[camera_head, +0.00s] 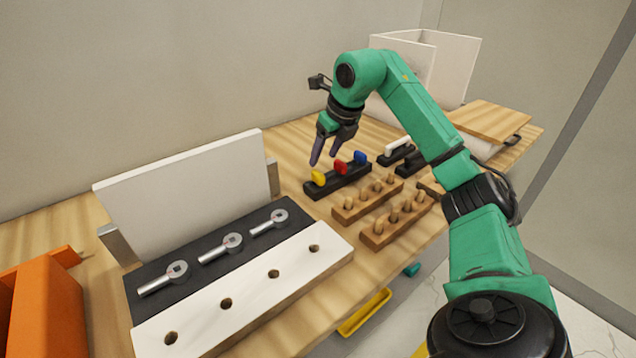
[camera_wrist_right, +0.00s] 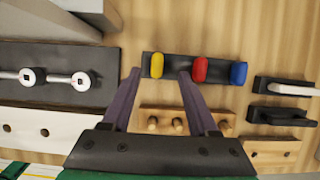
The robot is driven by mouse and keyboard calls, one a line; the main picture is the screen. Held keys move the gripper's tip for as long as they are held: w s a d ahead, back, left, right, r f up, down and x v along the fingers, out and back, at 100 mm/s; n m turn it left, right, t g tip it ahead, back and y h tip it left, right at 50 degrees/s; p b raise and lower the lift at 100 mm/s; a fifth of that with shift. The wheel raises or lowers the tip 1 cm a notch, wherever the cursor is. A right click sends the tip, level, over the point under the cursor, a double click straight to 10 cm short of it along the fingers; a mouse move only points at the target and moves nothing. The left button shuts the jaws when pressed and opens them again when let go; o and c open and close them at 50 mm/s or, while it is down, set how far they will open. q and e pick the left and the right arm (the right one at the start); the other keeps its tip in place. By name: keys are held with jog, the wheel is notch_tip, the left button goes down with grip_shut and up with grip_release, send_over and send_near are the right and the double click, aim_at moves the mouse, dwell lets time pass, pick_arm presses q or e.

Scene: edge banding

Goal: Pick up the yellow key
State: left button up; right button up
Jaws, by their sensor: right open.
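The yellow key (camera_head: 318,177) stands at the left end of a black holder (camera_head: 325,190), beside a red key (camera_head: 341,167) and a blue key (camera_head: 360,157). My right gripper (camera_head: 325,152) is open and empty, just above and behind the yellow key. In the right wrist view the yellow key (camera_wrist_right: 157,65) shows between the two purple fingers (camera_wrist_right: 158,75), with the red key (camera_wrist_right: 200,69) just outside the right finger. No contact with the key is visible. My left gripper is not in view.
Wooden blocks with pegs (camera_head: 368,200) stand in front of the key holder. A white board with holes (camera_head: 245,292) and a black strip with metal cam locks (camera_head: 220,248) lie at left. An orange bin (camera_head: 45,310) stands far left; white panels (camera_head: 450,65) stand behind.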

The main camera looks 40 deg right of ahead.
aim_at(318, 171)
jog(key=x, duration=0.6)
jog(key=shift+a+f+p, duration=0.25)
jog(key=shift+f+p, duration=0.15)
jog(key=shift+w+d+f, duration=0.1)
jog(key=shift+f, duration=0.15)
grip_shut()
jog(key=shift+r, duration=0.15)
notch_tip(318, 171, up, 20)
jog(key=p, duration=0.3)
